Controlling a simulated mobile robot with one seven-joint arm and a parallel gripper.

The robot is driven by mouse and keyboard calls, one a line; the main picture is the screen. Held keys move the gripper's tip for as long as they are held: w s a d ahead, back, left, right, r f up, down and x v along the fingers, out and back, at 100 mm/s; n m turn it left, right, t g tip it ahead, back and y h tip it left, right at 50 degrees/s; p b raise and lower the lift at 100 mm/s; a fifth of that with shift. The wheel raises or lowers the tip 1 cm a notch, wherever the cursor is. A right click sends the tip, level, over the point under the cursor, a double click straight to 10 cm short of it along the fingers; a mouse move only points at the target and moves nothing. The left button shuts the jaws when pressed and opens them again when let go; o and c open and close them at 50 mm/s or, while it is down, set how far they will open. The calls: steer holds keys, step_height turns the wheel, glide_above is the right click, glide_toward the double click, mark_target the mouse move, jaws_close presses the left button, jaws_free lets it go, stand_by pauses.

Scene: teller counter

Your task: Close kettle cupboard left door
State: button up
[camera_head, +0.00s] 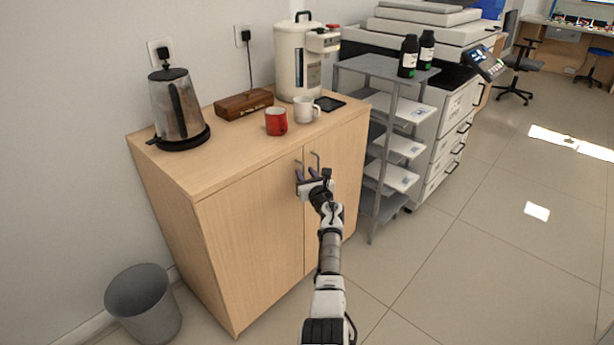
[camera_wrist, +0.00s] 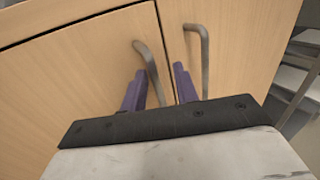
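The kettle cupboard is a pale wood cabinet with two front doors. Its left door (camera_head: 250,230) looks flush or nearly flush with the right door (camera_head: 345,165); a thin dark seam runs between them. In the wrist view the left door (camera_wrist: 70,90) fills the left side, with its bent metal handle (camera_wrist: 150,68) near the seam. The right door's handle (camera_wrist: 204,55) is just to the right. My gripper (camera_head: 307,177) is at the handles, its purple fingers (camera_wrist: 160,86) apart. The left handle appears between the fingers; I cannot tell whether they touch it.
On the cupboard top (camera_head: 215,160) stand a steel kettle (camera_head: 176,105), a wooden box (camera_head: 244,104), a red mug (camera_head: 276,122), a white mug (camera_head: 305,110) and a water boiler (camera_head: 297,60). A grey bin (camera_head: 145,305) is at left, a shelf rack (camera_head: 385,140) at right. Floor (camera_head: 450,270) is clear.

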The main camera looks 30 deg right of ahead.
steer(key=s+a+p, duration=0.1)
steer(key=s+p, duration=0.3)
steer(key=s, duration=0.9)
steer(key=shift+s+a, duration=0.25)
steer(key=shift+s, duration=0.15)
